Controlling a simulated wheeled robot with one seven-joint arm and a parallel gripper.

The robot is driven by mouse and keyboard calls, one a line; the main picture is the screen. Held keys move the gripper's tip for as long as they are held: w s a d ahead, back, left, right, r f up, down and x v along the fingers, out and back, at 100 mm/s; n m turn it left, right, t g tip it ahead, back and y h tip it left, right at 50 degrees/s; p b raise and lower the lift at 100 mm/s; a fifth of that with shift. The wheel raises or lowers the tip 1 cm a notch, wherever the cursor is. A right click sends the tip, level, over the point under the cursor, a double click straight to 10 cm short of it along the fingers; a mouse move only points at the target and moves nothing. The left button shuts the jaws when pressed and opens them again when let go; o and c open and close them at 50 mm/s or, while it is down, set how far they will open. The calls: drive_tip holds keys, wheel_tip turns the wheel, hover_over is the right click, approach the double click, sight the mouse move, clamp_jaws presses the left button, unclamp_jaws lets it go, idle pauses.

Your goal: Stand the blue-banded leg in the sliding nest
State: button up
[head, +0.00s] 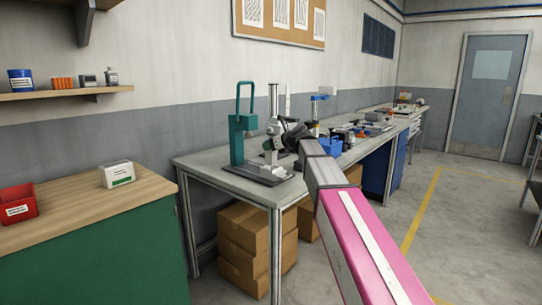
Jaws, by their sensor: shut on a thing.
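My gripper (278,144) is at the end of my pink and grey arm, over the near end of the long grey bench. It is small and dark in this view, close to an upright grey metal post (273,100). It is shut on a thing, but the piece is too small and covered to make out. I cannot pick out a blue band on it. Below the gripper is a dark base plate (245,173) on the bench. I cannot clearly tell the sliding nest from the pale and metal parts around that plate.
A teal press-like frame (238,142) stands just left of the post. Behind my gripper, a blue bin (332,146) and several small items crowd the bench (215,160). A wooden-topped cabinet (70,205) stands at left with a red bin (17,204) and white box (117,174).

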sight(275, 153)
drive_tip(key=shift+f, duration=2.05)
drive_tip(key=o, duration=1)
drive_tip(key=shift+o, duration=0.2)
drive_tip(key=v, duration=1.2)
drive_tip(key=shift+r, duration=0.15)
